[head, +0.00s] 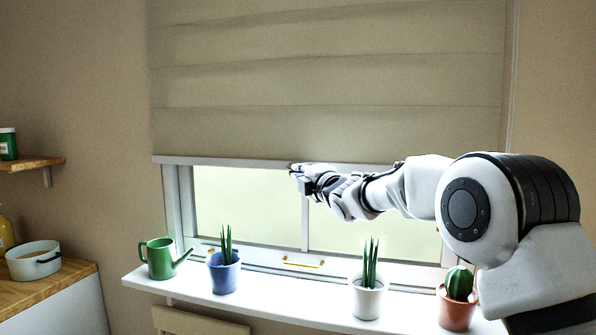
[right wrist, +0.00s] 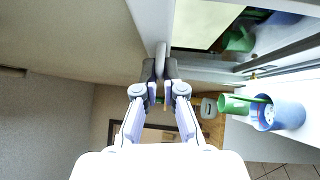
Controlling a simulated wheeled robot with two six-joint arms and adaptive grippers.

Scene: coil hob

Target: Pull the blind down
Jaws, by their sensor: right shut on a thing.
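The beige blind (head: 330,85) hangs over the upper part of the window, with glass bare below it. Its pale bottom rail (head: 220,161) runs across just above the middle of the head view. My right gripper (head: 295,170) is at the rail, near its middle. In the right wrist view, my right gripper (right wrist: 160,72) is shut on a small grey pull (right wrist: 160,52) at the blind's lower edge. In the head view the gripper hides the pull. My left gripper is not in view.
The white sill (head: 260,303) below holds a green watering can (head: 159,258), a blue pot (head: 224,271), a white pot (head: 368,296) and a terracotta cactus pot (head: 457,309).

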